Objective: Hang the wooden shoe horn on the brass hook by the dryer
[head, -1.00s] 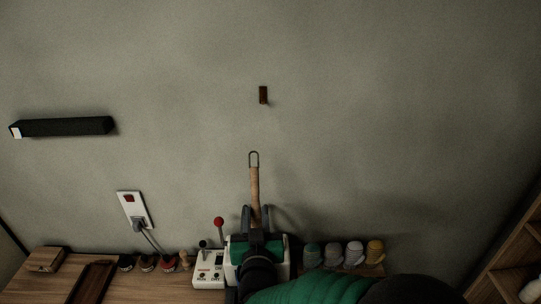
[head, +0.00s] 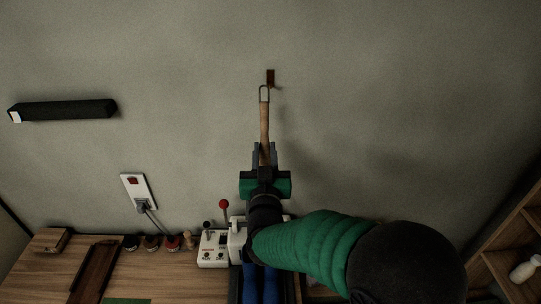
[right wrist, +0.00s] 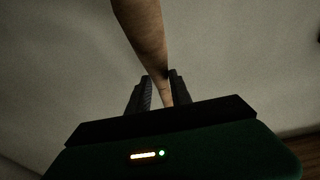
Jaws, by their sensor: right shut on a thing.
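The wooden shoe horn (head: 264,122) stands upright in the head view, with a wire loop at its top end. My right gripper (head: 264,152) is shut on its lower part. The right wrist view also shows the shoe horn (right wrist: 145,35) between the fingers (right wrist: 160,92). The small brown-brass hook (head: 270,77) is on the wall, just above and slightly right of the loop. The loop's top overlaps the hook's lower part in the picture; I cannot tell whether they touch. My left gripper is not in view.
A black bar (head: 65,110) is on the wall at left. A switch plate (head: 138,190) with a plug and cord is below it. A white control box with a red-knobbed lever (head: 213,248) and several brushes (head: 151,243) stand on the wooden bench (head: 45,278). Shelves (head: 505,265) stand at right.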

